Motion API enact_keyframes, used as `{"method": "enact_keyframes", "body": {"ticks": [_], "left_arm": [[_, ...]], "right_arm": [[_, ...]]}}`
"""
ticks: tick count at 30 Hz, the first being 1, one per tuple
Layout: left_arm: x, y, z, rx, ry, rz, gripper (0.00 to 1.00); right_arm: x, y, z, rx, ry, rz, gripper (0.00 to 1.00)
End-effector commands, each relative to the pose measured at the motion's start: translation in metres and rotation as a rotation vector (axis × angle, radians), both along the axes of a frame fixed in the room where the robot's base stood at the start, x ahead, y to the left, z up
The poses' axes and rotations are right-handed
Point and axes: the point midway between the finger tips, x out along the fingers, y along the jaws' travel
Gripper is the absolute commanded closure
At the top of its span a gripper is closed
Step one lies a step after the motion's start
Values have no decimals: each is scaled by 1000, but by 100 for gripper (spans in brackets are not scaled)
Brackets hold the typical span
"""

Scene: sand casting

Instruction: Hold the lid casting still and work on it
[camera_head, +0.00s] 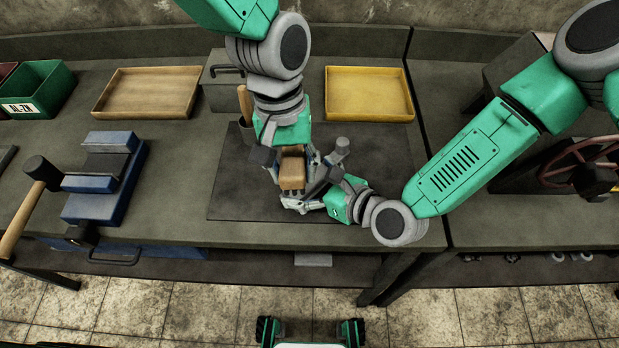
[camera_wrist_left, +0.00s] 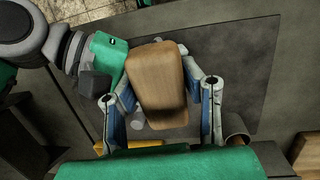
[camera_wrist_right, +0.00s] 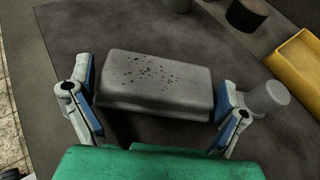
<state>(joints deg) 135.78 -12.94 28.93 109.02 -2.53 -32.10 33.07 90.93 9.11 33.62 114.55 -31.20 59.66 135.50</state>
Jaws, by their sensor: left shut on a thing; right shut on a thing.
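The lid casting (camera_wrist_right: 155,82) is a grey rounded block with small dark pits on its face. It sits between the blue-padded fingers of my right gripper (camera_wrist_right: 155,100), which is shut on it. In the head view the casting is mostly hidden behind the grippers. My left gripper (camera_head: 292,165) is shut on a wooden block (camera_head: 292,175), which also fills the middle of the left wrist view (camera_wrist_left: 158,80). The two grippers are close together over the dark mat (camera_head: 235,195). Whether the block touches the casting cannot be told.
A yellow tray (camera_head: 370,115) and a wooden tray (camera_head: 110,107) stand at the back. A cup (camera_head: 246,133) with a wooden-handled tool is left of my left gripper. A blue vise (camera_head: 105,190) and a hammer (camera_head: 40,172) are at the left. The mat's front left is clear.

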Motion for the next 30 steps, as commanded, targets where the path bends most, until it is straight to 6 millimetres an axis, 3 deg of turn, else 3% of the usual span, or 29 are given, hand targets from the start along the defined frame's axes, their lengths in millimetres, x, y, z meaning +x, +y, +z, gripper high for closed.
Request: {"method": "enact_keyframes", "body": {"ticks": [16, 20, 24, 30], "left_arm": [[2, -3, 2, 3, -10, -44, 89], [12, -11, 8, 17, -52, -227, 89], [32, -20, 19, 25, -117, -481, 89], [59, -26, 34, 23, -188, -726, 89]], "right_arm": [[1, -1, 0, -1, -2, -2, 21], [1, -1, 0, -1, -2, -2, 21], [1, -1, 0, -1, -2, -2, 21], [1, -1, 0, -1, -2, -2, 21]]}}
